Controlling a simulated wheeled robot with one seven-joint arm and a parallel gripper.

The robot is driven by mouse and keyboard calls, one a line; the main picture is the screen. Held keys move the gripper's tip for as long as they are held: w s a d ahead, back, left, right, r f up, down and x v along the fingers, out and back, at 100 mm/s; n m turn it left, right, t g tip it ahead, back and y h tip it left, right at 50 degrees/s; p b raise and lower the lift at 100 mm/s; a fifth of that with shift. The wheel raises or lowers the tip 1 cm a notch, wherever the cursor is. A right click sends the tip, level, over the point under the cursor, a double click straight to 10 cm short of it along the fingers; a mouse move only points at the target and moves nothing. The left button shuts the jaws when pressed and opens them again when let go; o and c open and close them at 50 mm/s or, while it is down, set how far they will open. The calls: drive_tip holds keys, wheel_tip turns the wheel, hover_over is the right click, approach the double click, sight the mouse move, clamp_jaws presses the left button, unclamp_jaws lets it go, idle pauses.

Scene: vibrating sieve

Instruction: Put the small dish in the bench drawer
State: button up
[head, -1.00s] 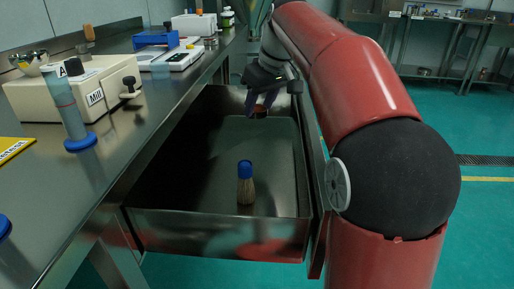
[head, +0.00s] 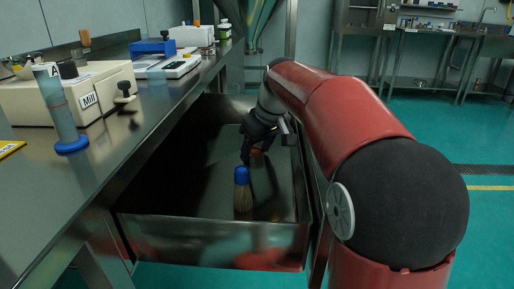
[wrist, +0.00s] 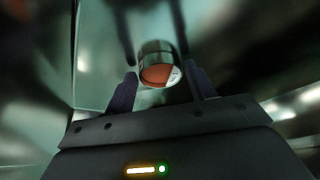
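The small dish (wrist: 158,72), round and metallic with reddish-brown contents, sits between my fingertips in the wrist view. I cannot tell whether the dish touches the drawer floor. The bench drawer (head: 210,238) is pulled open under the bench, with high steel walls.
A blue-topped brush (head: 242,190) stands in the drawer, in front of my gripper. The steel bench (head: 120,160) runs along the left, bearing a mill (head: 70,95), a clear blue-based cylinder (head: 62,115) and a scale (head: 172,66). The drawer's left side is clear.

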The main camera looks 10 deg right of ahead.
drive_tip(key=shift+o, duration=1.1)
drive_tip(key=p+v, duration=0.1)
drive_tip(key=v, duration=0.6)
drive_tip(key=shift+r, duration=0.3)
